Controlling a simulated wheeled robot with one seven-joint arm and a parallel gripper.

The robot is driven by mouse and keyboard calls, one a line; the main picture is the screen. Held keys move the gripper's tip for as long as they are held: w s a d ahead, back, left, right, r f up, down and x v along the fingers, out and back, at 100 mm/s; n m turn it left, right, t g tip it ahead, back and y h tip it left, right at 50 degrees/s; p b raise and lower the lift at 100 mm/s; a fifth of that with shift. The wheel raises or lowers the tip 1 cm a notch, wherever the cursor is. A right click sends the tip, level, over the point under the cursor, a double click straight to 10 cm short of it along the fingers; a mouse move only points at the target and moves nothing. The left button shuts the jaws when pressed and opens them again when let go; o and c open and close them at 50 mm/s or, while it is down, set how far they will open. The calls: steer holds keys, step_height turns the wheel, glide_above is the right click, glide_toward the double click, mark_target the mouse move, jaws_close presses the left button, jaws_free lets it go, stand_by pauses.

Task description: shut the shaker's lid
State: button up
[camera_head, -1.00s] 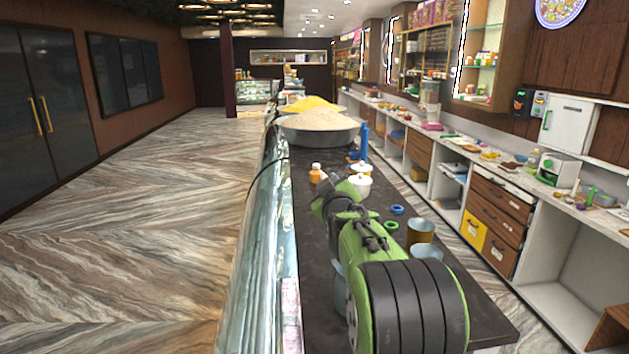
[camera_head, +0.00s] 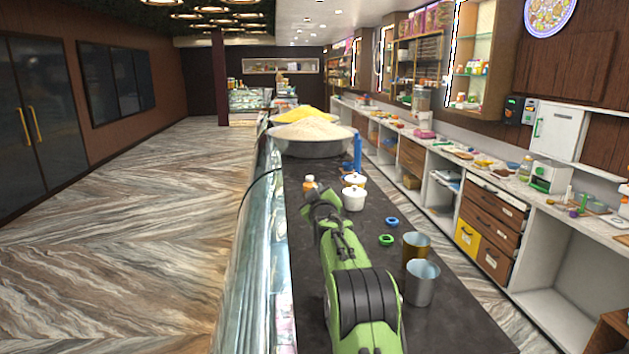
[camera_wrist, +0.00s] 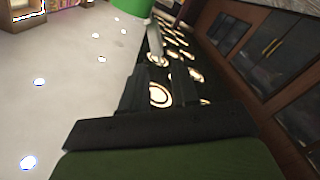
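A small orange bottle with a white top (camera_head: 310,184), likely the shaker, stands on the dark counter (camera_head: 376,290) just beyond my gripper. It is too small to tell whether its lid is up or shut, and my gripper partly hides its lower part. My gripper (camera_head: 318,203) is in front of the bottle, with nothing seen in it. In the wrist view my gripper's two dark fingers (camera_wrist: 160,90) stand apart with a gap between them. That view looks up at the ceiling lamps and shows no shaker.
White lidded pots (camera_head: 354,198) stand right of the bottle. A blue ring (camera_head: 392,222), a green ring (camera_head: 386,240), a brass cup (camera_head: 416,245) and a steel cup (camera_head: 421,283) are nearer. A large heaped pan (camera_head: 312,148) and a blue upright object (camera_head: 357,155) lie beyond.

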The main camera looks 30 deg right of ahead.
steer(key=p+x, duration=0.2)
steer(key=x, duration=0.2)
steer(key=shift+r, duration=0.15)
steer(key=shift+c, duration=0.3)
